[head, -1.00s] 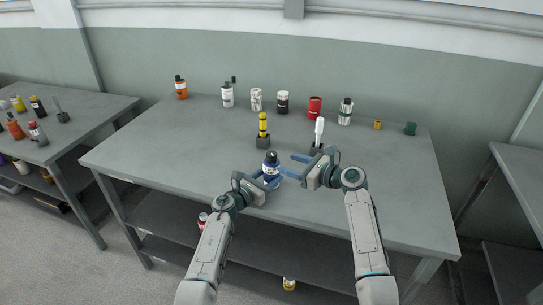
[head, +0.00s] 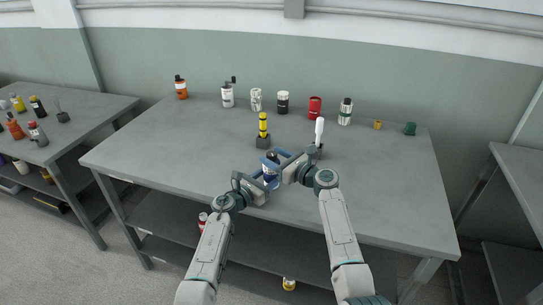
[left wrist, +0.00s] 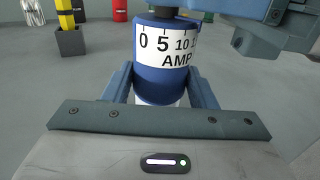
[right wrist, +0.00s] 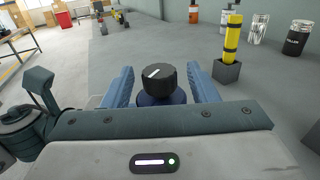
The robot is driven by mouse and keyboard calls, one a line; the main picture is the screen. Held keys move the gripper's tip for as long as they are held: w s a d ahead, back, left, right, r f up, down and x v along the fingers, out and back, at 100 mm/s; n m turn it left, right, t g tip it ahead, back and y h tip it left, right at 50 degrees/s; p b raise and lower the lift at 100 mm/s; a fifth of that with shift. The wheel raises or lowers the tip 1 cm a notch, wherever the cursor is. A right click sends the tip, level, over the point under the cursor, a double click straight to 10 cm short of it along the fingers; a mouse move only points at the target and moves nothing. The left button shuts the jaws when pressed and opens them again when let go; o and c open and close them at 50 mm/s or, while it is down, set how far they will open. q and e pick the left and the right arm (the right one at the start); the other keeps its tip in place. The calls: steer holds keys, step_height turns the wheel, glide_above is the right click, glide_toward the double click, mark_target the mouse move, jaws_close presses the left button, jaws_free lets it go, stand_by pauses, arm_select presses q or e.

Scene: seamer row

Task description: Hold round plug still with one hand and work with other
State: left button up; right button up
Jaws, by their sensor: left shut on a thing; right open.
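The round plug (head: 268,171) is a blue cylinder standing upright near the front middle of the table. In the left wrist view its white band (left wrist: 165,45) reads 0, 5, 10 and AMP. My left gripper (left wrist: 165,88) is shut on its lower body. In the right wrist view a black knob (right wrist: 158,80) with a white line tops the plug's blue collar (right wrist: 165,99). My right gripper (right wrist: 158,85) is open, with one finger on each side of the knob. A gap shows between the knob and both fingers. In the head view the arms partly hide the plug.
A yellow tool in a dark block (head: 263,142) and a white-handled one in a block (head: 319,152) stand just behind. Several bottles and cans, including a red can (head: 315,105), line the table's back. The left and right table areas (head: 170,150) are clear.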

steer(key=shift+w+a, duration=0.4)
steer(key=shift+a, duration=0.05)
steer(key=c, duration=1)
steer(key=shift+o, duration=0.2)
steer(key=m+t+h, duration=0.3)
steer(key=shift+a+h, duration=0.1)
steer(key=shift+h, duration=0.3)
steer(key=shift+m+t+h, duration=0.6)
steer(key=shift+m+h, duration=0.1)
steer(key=shift+h, duration=0.1)
steer(key=o, duration=1)
steer(key=shift+c, duration=0.2)
